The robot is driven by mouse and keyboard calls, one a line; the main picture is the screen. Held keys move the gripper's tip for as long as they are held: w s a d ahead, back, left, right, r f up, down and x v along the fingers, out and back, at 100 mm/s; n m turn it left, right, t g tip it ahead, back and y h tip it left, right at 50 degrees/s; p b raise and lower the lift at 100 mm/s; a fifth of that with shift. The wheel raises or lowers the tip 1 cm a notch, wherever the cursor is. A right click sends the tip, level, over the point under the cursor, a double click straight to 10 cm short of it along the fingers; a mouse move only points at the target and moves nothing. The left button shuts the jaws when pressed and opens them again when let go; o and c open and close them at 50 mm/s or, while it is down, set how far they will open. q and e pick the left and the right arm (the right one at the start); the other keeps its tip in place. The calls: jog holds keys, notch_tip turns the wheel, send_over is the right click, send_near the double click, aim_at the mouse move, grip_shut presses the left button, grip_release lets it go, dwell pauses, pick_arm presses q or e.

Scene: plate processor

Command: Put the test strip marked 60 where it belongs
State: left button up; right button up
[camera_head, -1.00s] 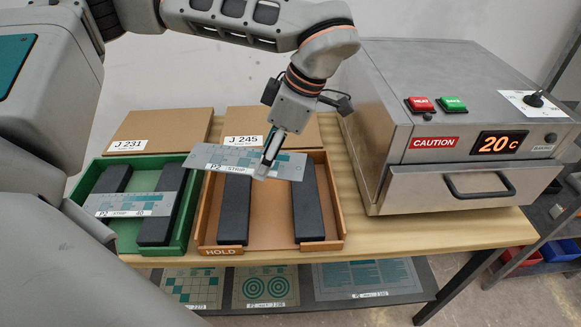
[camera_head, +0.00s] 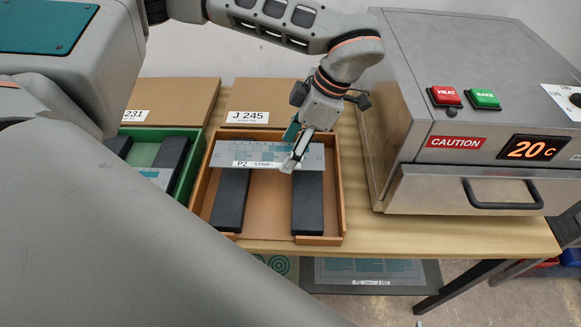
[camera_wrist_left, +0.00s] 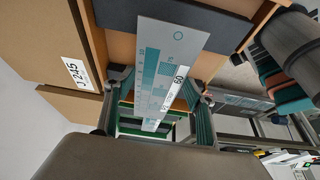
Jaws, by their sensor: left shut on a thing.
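The test strip (camera_head: 232,152) is a flat grey plate with teal patches and a white label reading P2 STRIP. In the left wrist view the strip (camera_wrist_left: 178,38) shows the number 60. My left gripper (camera_head: 291,163) is shut on its near edge, right of its middle. The strip lies across the two dark bars of the orange-brown tray (camera_head: 265,240), toward the back; whether it touches them I cannot tell. In the left wrist view the fingers (camera_wrist_left: 160,95) stand either side of the strip. My right gripper is not in view.
A green tray (camera_head: 190,181) with another strip (camera_head: 157,175) stands to the left, partly hidden by my arm. Cardboard boxes, one marked J 245 (camera_head: 262,94), stand behind. A metal oven (camera_head: 415,140) showing 20 C, its drawer shut, stands right. Printed plates lie on a lower shelf.

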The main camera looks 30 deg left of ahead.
aim_at(304, 155)
pick_arm(q)
notch_tip(304, 155, down, 8)
jog(key=shift+r, duration=0.2)
dwell(0.3)
jog(key=o, duration=0.8)
jog(key=shift+f, duration=0.1)
jog(key=shift+o, duration=0.2)
jog(key=v, duration=0.7)
jog(key=shift+w+r, duration=0.1)
jog(key=shift+r, duration=0.3)
